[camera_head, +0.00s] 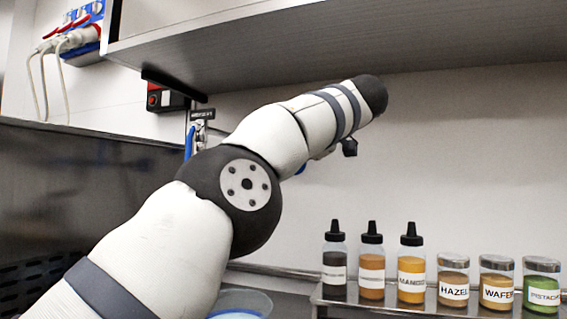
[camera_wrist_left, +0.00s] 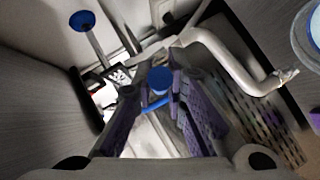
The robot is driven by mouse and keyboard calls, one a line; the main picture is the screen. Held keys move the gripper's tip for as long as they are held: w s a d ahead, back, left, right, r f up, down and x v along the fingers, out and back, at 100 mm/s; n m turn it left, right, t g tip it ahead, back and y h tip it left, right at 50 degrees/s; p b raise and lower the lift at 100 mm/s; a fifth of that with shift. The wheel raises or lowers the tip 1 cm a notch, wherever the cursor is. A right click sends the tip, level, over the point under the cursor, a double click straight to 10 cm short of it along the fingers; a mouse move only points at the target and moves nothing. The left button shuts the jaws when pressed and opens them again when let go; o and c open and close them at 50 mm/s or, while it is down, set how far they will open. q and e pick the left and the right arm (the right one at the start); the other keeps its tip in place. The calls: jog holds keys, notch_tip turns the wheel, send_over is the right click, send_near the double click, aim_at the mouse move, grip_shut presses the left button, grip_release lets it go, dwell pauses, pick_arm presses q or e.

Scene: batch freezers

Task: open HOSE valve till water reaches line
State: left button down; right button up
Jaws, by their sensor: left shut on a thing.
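In the left wrist view my left gripper (camera_wrist_left: 157,98) is shut on a blue valve handle (camera_wrist_left: 160,78), which sits between its fingertips. In the head view my left arm hides the gripper; a blue part (camera_head: 189,142) shows beside the arm, below a small label plate (camera_head: 202,114) too small to read. A white bent spout (camera_wrist_left: 228,62) with a shiny end runs right of the fingers. A round container (camera_wrist_left: 314,28) is cut off at the right edge; a pale blue tub (camera_head: 243,300) shows low in the head view. No water level or line can be made out. My right gripper is out of view.
Several sauce bottles (camera_head: 371,262) and labelled jars (camera_head: 497,284) stand on a metal shelf at the right. A wide overhead shelf (camera_head: 340,38) hangs above my arm. A red-button box (camera_head: 165,98) and plugs (camera_head: 78,38) are on the wall. Another blue knob (camera_wrist_left: 82,20) is at upper left.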

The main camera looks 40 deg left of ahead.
pick_arm(q)
jog(key=shift+r, duration=0.3)
jog(key=c, duration=1.9)
grip_release()
jog(key=shift+c, duration=0.2)
jog(key=o, duration=0.3)
jog(key=shift+f, duration=0.1)
jog(key=shift+o, duration=0.2)
jog(key=v, duration=0.7)
jog(key=shift+s+d, duration=0.2)
jog(key=shift+d, duration=0.05)
